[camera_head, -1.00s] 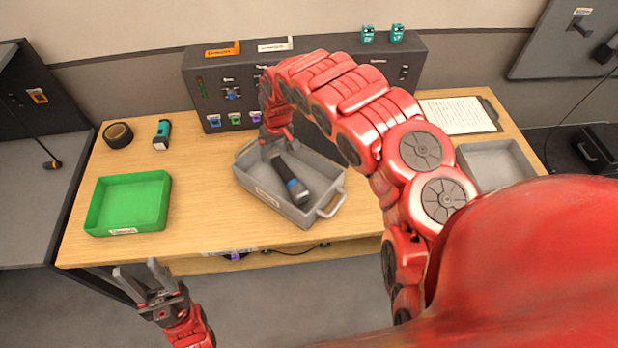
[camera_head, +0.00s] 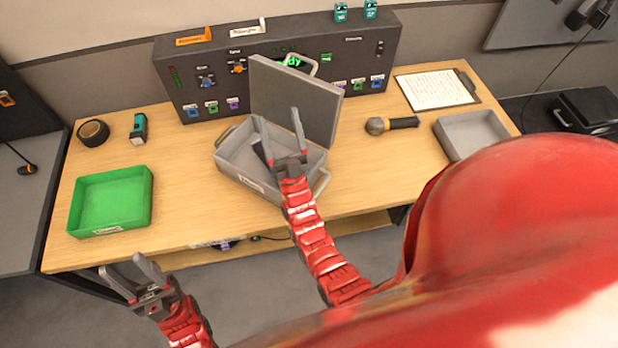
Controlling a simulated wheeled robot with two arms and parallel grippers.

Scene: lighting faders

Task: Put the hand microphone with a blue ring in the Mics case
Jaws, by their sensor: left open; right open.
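A grey case (camera_head: 240,178) stands mid-table with its lid (camera_head: 290,100) raised at the back; its front label is too small to read. A dark piece of a hand microphone (camera_head: 259,151) shows inside it; the rest, including any ring, is hidden behind my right gripper. My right gripper (camera_head: 280,118) is open and empty, its fingers pointing up in front of the lid, over the case. Another hand microphone (camera_head: 400,122), with a yellowish ring, lies on the table right of the case. My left gripper (camera_head: 125,265) is open and empty off the table's front left edge.
A green tray (camera_head: 110,200) is at left, with a tape roll (camera_head: 93,133) and a teal-and-black item (camera_head: 138,129) behind it. A fader console (camera_head: 190,75) lines the back. A grey tray (camera_head: 470,130) and clipboard (camera_head: 437,90) are at right.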

